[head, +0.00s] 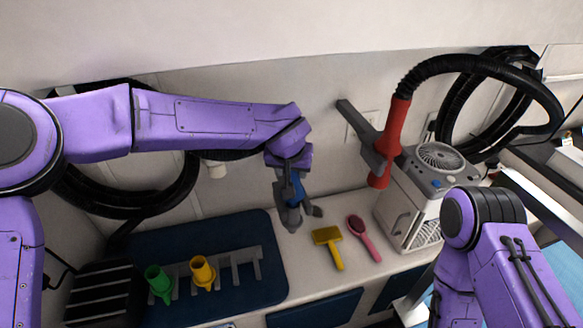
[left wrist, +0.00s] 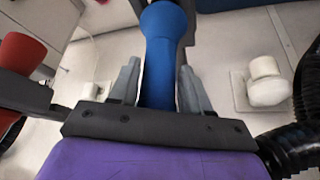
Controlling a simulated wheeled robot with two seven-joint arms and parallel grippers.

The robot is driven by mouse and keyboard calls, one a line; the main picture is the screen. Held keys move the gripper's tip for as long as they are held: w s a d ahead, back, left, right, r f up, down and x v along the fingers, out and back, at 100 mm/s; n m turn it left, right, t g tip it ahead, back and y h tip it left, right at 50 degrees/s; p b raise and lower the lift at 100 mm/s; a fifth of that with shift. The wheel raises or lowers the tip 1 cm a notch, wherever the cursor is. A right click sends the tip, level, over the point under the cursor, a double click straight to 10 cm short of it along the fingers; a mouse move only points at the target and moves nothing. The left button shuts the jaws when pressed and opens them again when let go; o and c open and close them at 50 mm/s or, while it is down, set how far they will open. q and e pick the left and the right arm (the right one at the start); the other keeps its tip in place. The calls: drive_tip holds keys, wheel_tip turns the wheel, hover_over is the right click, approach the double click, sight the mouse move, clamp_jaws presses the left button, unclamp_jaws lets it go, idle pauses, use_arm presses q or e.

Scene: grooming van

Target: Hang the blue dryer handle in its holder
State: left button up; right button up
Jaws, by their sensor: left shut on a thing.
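My left gripper (head: 299,219) is shut on the blue dryer handle (head: 297,187), in front of the back wall and above the counter. In the left wrist view the blue handle (left wrist: 163,62) stands between the two grey fingers, its wider round end beyond them. In the head view the gripper hides most of it. A dark grey holder (head: 357,124) sticks out from the wall to the right, apart from the blue handle. A red dryer handle (head: 394,125) with a black hose hangs at it. I cannot make out a separate empty holder. My right gripper is out of view.
A yellow brush (head: 327,237) and a pink brush (head: 357,225) lie on the counter. A white fan-topped box (head: 439,158) stands right. A dark blue mat (head: 236,225) holds a rack with green (head: 158,281) and yellow (head: 202,271) nozzles. Black hose coils (head: 130,204) hang left.

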use_arm(q)
drive_tip(key=shift+f, duration=0.1)
idle(0.4)
drive_tip(key=shift+w+f, duration=0.1)
drive_tip(key=shift+f, duration=0.4)
drive_tip(key=o, duration=1.7)
drive_tip(key=shift+v, duration=5)
drive_tip(key=shift+a, duration=0.1)
